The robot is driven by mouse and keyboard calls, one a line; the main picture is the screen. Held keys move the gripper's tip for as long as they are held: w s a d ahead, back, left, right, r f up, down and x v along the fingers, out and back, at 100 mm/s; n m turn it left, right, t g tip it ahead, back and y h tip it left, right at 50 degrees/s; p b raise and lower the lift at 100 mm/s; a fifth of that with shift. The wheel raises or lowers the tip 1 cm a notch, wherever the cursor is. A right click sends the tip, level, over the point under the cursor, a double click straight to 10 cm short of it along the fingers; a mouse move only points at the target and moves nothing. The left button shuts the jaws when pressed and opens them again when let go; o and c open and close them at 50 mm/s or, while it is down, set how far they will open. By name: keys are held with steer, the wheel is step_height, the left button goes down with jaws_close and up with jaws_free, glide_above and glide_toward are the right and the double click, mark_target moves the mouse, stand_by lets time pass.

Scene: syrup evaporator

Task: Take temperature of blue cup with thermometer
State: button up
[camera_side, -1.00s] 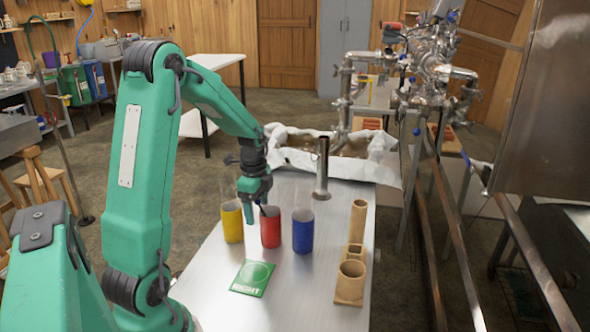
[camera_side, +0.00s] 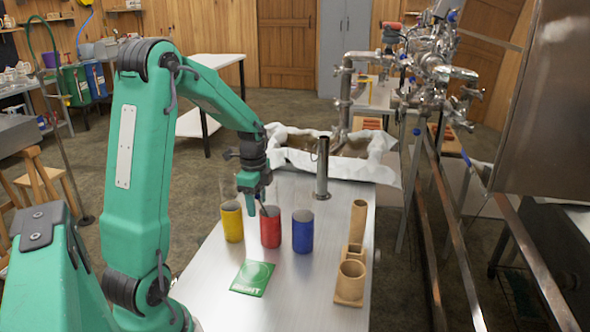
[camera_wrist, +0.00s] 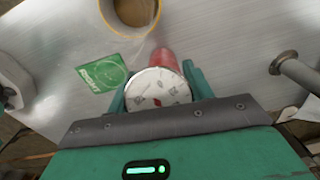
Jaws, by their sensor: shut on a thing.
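The blue cup (camera_side: 303,231) stands upright on the steel table, to the right of the red cup (camera_side: 270,227). The yellow cup (camera_side: 232,223) stands to the left of the red one. My gripper (camera_side: 256,203) is at the red cup's rim. In the wrist view my gripper (camera_wrist: 158,85) is shut around the thermometer (camera_wrist: 157,88), whose round white face lies between the fingers. A thin stem shows over the red cup in the side view; whether it dips inside cannot be told. In the wrist view the red cup (camera_wrist: 164,58) is mostly hidden.
A green card (camera_side: 252,278) lies flat in front of the cups. A tan holder with tubes (camera_side: 350,280) stands at the right table edge. A metal cylinder (camera_side: 322,170) stands behind the blue cup. Bare tabletop (camera_side: 310,290) lies between card and holder.

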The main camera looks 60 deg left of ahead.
step_height(320, 180, up, 8)
steer(key=shift+r, duration=0.2)
stand_by(0.8)
steer(key=shift+r, duration=1.3)
